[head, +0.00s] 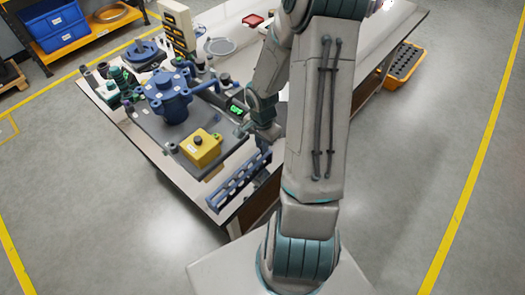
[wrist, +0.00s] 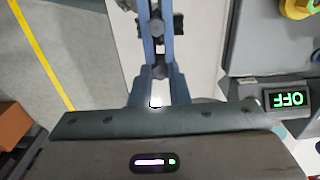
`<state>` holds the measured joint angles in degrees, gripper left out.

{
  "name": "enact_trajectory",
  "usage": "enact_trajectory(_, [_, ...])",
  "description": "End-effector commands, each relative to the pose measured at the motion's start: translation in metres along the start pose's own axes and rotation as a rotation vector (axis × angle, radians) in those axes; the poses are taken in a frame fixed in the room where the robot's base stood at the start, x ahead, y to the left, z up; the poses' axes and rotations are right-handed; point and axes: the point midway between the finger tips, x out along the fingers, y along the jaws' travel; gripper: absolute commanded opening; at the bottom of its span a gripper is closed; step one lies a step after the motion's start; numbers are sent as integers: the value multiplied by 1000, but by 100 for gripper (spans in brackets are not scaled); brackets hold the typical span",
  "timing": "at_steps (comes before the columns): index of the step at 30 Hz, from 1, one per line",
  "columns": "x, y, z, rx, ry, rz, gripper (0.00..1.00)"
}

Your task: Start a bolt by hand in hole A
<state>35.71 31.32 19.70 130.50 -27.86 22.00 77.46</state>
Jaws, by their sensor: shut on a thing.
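In the head view my gripper (head: 262,135) is low beside the table edge, right of the green display and close to the far end of the blue rack (head: 225,195). In the wrist view the blue fingers (wrist: 157,25) are close together, shut on a dark bolt. A dark hexagonal piece (wrist: 160,70) also shows between them, nearer the palm. Where the fingers end and the rack begins is hard to tell. The bolt is too small to make out in the head view. Hole A cannot be identified in either view.
A blue vessel (head: 168,97) stands on a grey plate, with a yellow button box (head: 201,148) in front. The display reads OFF in the wrist view (wrist: 285,99). Floor right of the table is mostly clear.

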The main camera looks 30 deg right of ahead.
Motion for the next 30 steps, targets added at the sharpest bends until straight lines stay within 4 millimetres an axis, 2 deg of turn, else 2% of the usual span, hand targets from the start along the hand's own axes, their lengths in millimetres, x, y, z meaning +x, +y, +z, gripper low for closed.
enact_trajectory(21, [-45,0,0,0,1,0,0])
enact_trajectory(30, [-47,0,0,0,0,0,0])
